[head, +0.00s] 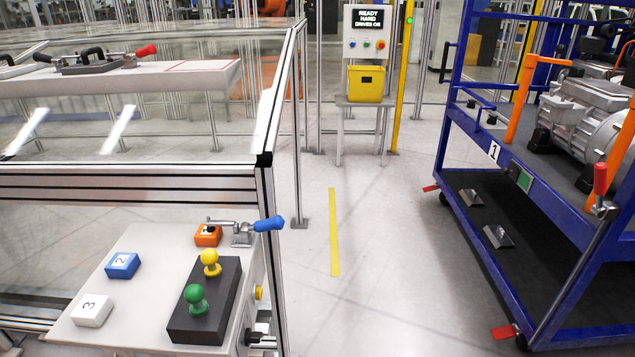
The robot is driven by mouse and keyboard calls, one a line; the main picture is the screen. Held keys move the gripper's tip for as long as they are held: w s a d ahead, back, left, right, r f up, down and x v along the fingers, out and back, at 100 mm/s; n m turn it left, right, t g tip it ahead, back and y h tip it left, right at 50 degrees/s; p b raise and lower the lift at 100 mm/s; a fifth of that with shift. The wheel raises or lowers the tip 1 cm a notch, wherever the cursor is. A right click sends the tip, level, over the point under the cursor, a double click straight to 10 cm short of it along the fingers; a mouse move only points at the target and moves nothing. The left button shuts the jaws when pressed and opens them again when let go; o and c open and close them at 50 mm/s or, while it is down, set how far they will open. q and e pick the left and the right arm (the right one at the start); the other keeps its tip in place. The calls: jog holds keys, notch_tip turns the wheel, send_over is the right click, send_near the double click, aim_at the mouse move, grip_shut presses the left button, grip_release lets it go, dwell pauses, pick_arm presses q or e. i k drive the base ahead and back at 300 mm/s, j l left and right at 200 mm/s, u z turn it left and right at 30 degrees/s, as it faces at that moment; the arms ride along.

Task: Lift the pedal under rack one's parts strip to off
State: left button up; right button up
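Rack one is the blue wheeled rack (548,194) at the right, with a white plate marked 1 (494,152). A red pedal (430,188) sticks out low at its far left corner, by a wheel. A second red pedal (503,332) sticks out by the wheel at its near corner. Whether either pedal is up or down is too small to tell. I cannot tell which part of the rack is the parts strip. Neither of my grippers is in view.
A bench (140,255) with numbered blocks and green and yellow knobs stands at the left, under a framed glass enclosure. A yellow bin (366,84) sits on a stand at the back. Floor with a yellow line (334,232) lies clear between bench and rack.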

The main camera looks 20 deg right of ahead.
aim_at(431, 188)
jog(key=i+l+u, duration=0.15)
jog(key=u, duration=1.4)
jog(key=i+l+u, duration=0.15)
jog(key=l, duration=0.4)
jog(key=l+u, duration=0.2)
jog(key=l, duration=0.3)
jog(key=l+z, duration=0.25)
jog(key=l, duration=1.5)
jog(key=l+u, duration=0.3)
jog(key=k+l+u, duration=0.1)
jog(key=l+u, duration=0.2)
jog(key=l, duration=0.2)
jog(key=k+l+u, duration=0.25)
jog(key=l, duration=0.15)
jog(key=i+l+u, duration=0.1)
jog(key=l, duration=0.3)
jog(key=i+l+u, duration=0.15)
jog(key=l, duration=0.2)
jog(key=l+z, duration=0.2)
jog(key=z, duration=0.95)
